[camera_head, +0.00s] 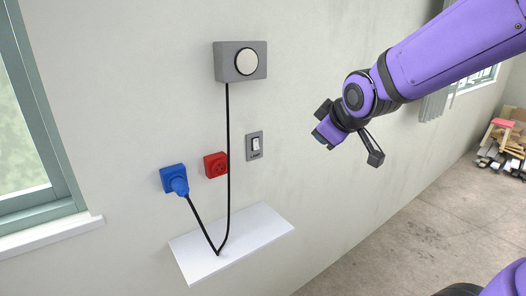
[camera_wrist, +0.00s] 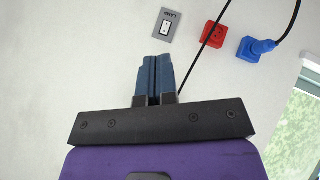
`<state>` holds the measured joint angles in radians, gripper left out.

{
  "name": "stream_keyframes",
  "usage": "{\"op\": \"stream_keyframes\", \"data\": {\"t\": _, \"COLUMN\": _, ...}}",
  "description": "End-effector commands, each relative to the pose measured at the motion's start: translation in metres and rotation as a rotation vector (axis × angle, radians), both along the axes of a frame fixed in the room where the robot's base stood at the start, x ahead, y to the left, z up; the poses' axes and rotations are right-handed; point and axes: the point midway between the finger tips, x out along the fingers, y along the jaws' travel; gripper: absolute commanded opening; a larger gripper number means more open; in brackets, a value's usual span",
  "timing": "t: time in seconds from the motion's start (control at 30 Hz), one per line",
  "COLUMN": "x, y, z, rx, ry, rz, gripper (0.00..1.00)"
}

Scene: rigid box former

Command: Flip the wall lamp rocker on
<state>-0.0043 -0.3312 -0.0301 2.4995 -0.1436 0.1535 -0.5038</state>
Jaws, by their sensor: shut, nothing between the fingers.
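The lamp rocker (camera_head: 255,144) is a small white switch on a grey plate (camera_head: 255,155) fixed to the wall. In the wrist view the rocker (camera_wrist: 165,25) sits on its plate, marked "LAMP", just beyond my fingertips. My gripper (camera_head: 319,136) is to the right of the switch in the head view, apart from it. In the wrist view my gripper (camera_wrist: 157,58) shows its two blue fingers pressed together with nothing between them. The grey wall box with a round pale lamp (camera_head: 246,62) is mounted above the switch. I cannot tell whether the lamp is lit.
A red socket (camera_head: 216,165) and a blue socket with a blue plug (camera_head: 176,180) are left of the switch. A black cord (camera_head: 227,140) hangs from the lamp box to the plug, above a white shelf (camera_head: 230,243). A window (camera_head: 35,130) is at far left.

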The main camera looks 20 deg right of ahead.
Motion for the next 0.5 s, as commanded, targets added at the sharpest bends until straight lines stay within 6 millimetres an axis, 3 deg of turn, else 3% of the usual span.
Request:
{"op": "stream_keyframes", "data": {"t": 0.2, "x": 0.052, "y": 0.002, "z": -0.022, "rx": -0.148, "ry": -0.107, "rz": 0.160, "gripper": 0.00}}
{"op": "stream_keyframes", "data": {"t": 0.5, "x": 0.108, "y": 0.010, "z": -0.057, "rx": -0.351, "ry": -0.269, "rz": 0.370, "gripper": 0.00}}
